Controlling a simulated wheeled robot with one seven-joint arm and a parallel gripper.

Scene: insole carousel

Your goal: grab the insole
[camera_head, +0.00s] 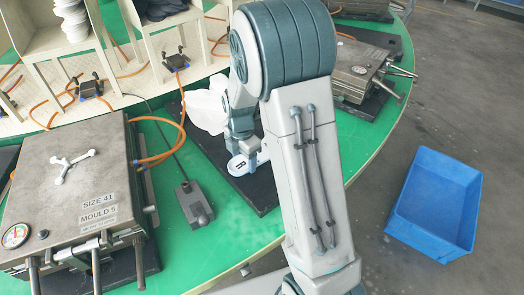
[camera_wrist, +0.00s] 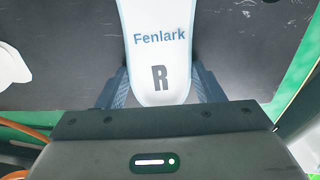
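A white insole (camera_wrist: 160,55) marked "Fenlark" and "R" lies on a dark mat (camera_wrist: 70,50) in the wrist view. Its lower rounded end sits between the two fingers of my gripper (camera_wrist: 160,92), one finger along each side. The fingers look very close to its edges, but I cannot tell whether they press on it. In the head view the R-marked end of the insole (camera_head: 238,167) shows just below my gripper (camera_head: 242,150); my arm hides much of that area.
A mould labelled "SIZE 41 MOULD 5" (camera_head: 65,195) stands on the green table (camera_head: 235,235) at left, near a grey pedal-like box (camera_head: 194,203). Another mould (camera_head: 358,72) is at the upper right. Racks stand behind. A blue bin (camera_head: 435,205) is on the floor at right.

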